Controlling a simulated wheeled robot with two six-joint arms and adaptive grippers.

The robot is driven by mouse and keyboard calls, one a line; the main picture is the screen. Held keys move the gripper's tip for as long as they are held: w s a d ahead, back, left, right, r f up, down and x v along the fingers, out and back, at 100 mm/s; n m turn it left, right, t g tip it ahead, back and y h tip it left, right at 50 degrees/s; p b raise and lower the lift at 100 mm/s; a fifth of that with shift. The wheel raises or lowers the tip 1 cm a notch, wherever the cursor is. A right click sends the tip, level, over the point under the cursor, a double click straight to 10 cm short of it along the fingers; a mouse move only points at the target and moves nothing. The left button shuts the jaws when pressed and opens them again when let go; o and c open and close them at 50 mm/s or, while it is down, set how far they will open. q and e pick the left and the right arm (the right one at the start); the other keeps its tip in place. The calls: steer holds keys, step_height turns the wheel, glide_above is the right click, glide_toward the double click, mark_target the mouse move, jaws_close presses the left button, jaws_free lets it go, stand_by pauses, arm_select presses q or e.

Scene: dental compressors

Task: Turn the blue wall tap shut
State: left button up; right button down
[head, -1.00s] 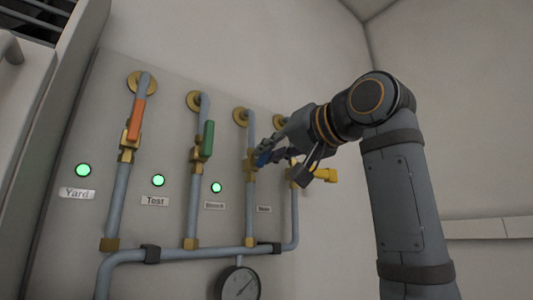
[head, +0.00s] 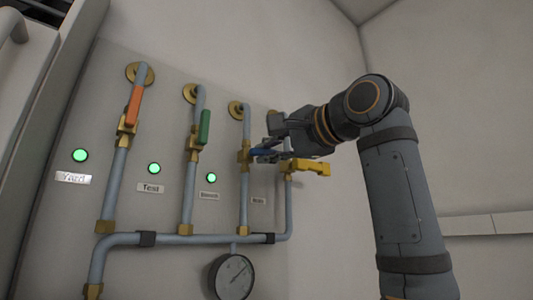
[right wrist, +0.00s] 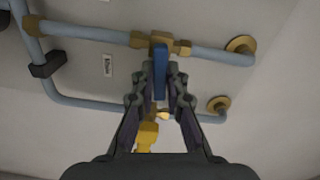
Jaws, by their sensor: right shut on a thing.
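The blue wall tap is the third from the left on the wall panel. In the head view its blue lever (head: 263,153) sticks out to the right from the brass valve body (head: 244,153), roughly across its upright pipe. My right gripper (head: 272,151) is shut on this lever and partly hides it. In the right wrist view the blue lever (right wrist: 160,72) lies between the two fingers of my right gripper (right wrist: 162,88), with the brass valve just beyond it. My left gripper is in neither view.
A yellow lever (head: 308,167) sticks out right, close below my right gripper. A gauge (head: 232,277) sits below the manifold.

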steer(key=shift+f+m, duration=0.25)
steer(key=shift+m, duration=0.55)
steer(key=c, duration=1.6)
jaws_free()
steer(key=shift+c, duration=0.2)
steer(key=shift+o, duration=1.4)
steer(key=shift+s+d, duration=0.1)
steer(key=shift+d, duration=0.2)
steer(key=v, duration=1.2)
